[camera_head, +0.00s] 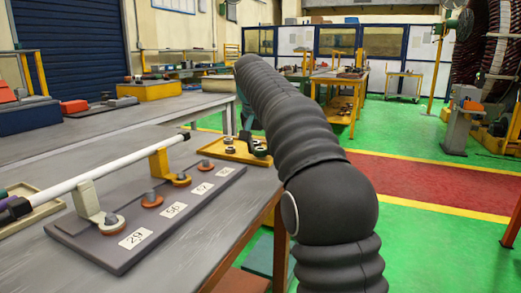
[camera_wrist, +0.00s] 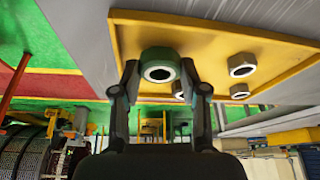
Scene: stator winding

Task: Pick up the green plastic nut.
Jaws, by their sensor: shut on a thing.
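The green plastic nut (camera_wrist: 159,54) is between the two fingers of my gripper (camera_wrist: 160,76) in the wrist view, its round hole facing the camera. The fingers are shut on its left and right sides. The yellow tray (camera_wrist: 130,32) is behind the nut in that view; I cannot tell how far the nut is from the tray. In the head view the yellow tray (camera_head: 232,155) is at the table's right edge, partly hidden by my arm.
Grey metal nuts (camera_wrist: 241,65) lie in the tray near the held nut. A dark board (camera_head: 190,215) with numbered labels lies on the grey table (camera_head: 60,258). A white rod (camera_head: 110,165) runs above the board on upright supports.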

